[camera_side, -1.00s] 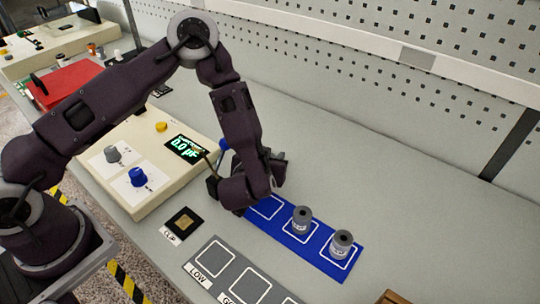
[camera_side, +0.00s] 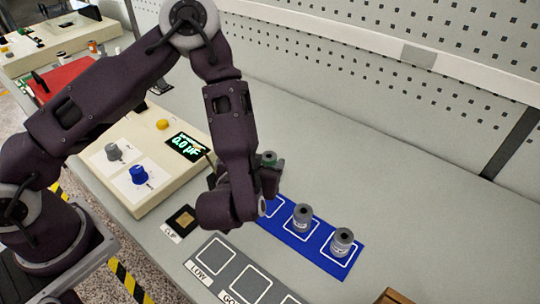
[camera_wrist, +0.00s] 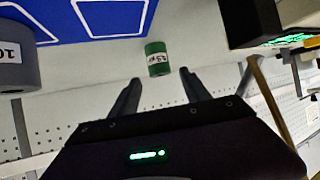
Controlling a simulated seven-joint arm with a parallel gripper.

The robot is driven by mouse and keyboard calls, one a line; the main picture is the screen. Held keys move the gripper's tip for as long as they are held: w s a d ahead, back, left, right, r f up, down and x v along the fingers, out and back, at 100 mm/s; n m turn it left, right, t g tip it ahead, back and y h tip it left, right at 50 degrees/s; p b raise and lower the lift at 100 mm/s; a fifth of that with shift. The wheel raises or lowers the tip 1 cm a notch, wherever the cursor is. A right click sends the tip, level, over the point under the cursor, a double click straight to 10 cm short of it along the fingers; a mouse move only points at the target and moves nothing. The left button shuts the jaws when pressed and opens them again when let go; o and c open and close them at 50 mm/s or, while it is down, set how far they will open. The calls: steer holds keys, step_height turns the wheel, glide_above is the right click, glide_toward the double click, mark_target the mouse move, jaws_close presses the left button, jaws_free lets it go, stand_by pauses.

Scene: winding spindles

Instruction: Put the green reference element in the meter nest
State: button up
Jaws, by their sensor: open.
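The green reference element (camera_wrist: 157,58), a short green cylinder with a white label, stands on the grey bench just past my fingertips in the wrist view. In the side view its top (camera_side: 269,158) shows behind my gripper (camera_side: 268,182), partly hidden. My gripper (camera_wrist: 160,76) is open and empty, its two dark fingers apart on the near side of the element. The beige meter (camera_side: 158,190) has a display reading 0.0 µF; its edge shows at the upper right of the wrist view (camera_wrist: 275,38). I cannot make out the meter nest; my arm covers that side of the meter.
A blue mat (camera_side: 322,262) with white squares carries two grey spindles (camera_side: 302,218) (camera_side: 342,242). A grey LOW/GO mat (camera_side: 220,272) and a small CLIP pad (camera_side: 182,220) lie in front.

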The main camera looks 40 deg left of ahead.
steer(key=shift+o, duration=0.5)
steer(key=v, duration=0.4)
steer(key=shift+s, duration=0.1)
step_height(320, 180, up, 13)
steer(key=a+f+n+g+y, duration=0.2)
steer(key=a+f+n+g, duration=0.2)
steer(key=a+n+g, duration=0.4)
step_height(320, 180, up, 3)
steer(key=n+g+h, duration=0.3)
steer(key=h, duration=0.3)
glide_above(269, 156)
steer(key=a, duration=0.1)
steer(key=shift+h, duration=0.3)
steer(key=f, duration=1.2)
steer(key=d+f, duration=0.1)
steer(key=f, duration=0.4)
steer(key=shift+f, duration=0.4)
jaws_close()
